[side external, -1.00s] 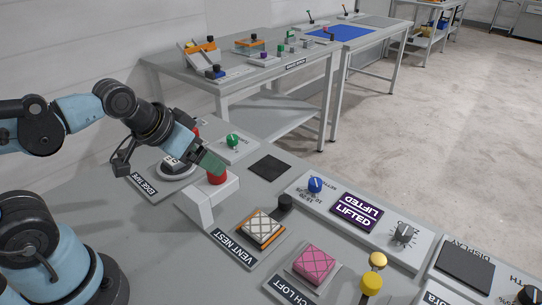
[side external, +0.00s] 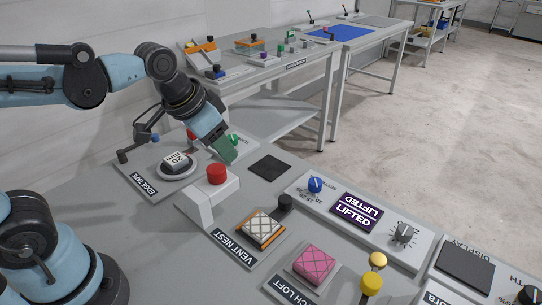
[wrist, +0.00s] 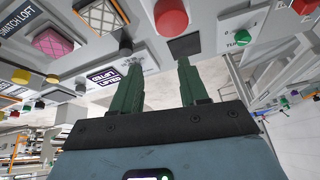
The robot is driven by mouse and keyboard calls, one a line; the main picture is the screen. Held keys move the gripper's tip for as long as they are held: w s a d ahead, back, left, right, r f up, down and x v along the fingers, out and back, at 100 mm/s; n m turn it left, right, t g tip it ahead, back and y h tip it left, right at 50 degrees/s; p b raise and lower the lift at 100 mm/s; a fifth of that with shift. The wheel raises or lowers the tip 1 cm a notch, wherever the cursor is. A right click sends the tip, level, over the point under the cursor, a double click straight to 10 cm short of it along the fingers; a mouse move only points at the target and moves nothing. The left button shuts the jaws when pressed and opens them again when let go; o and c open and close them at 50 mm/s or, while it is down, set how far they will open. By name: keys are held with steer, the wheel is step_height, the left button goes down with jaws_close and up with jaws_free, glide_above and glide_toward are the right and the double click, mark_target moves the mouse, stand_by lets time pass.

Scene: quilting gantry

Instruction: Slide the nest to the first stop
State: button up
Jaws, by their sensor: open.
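The vent nest (side external: 250,243) is an orange-edged tray on a labelled grey plate, holding a white quilted swatch (side external: 262,226). A black knob (side external: 285,202) stands at its far right end. My gripper (side external: 230,157) hangs above the bench near the green knob, behind the red button and well apart from the nest. In the wrist view my gripper (wrist: 156,56) has its two green fingers spread with nothing between them. The white swatch (wrist: 100,16) shows there at the top, left of the fingers. The nest's black knob is near the left fingertip in that view.
A red button (side external: 216,174) on a raised white block stands between my gripper and the nest. A purple display (side external: 356,212) reads LIFTED. A pink swatch (side external: 314,260), yellow buttons and a blue knob (side external: 315,184) lie nearby. A black pad (side external: 269,167) lies flat.

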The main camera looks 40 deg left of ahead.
steer(key=w+d+m+g, duration=0.3)
steer(key=w+d, duration=0.2)
steer(key=w, duration=0.1)
steer(key=m+g, duration=0.2)
glide_above(287, 198)
step_height(287, 198, down, 2)
steer(key=shift+m, duration=0.3)
step_height(287, 198, down, 12)
steer(key=shift+s+f, duration=0.1)
steer(key=shift+f, duration=0.1)
steer(key=shift+c, duration=0.2)
jaws_close()
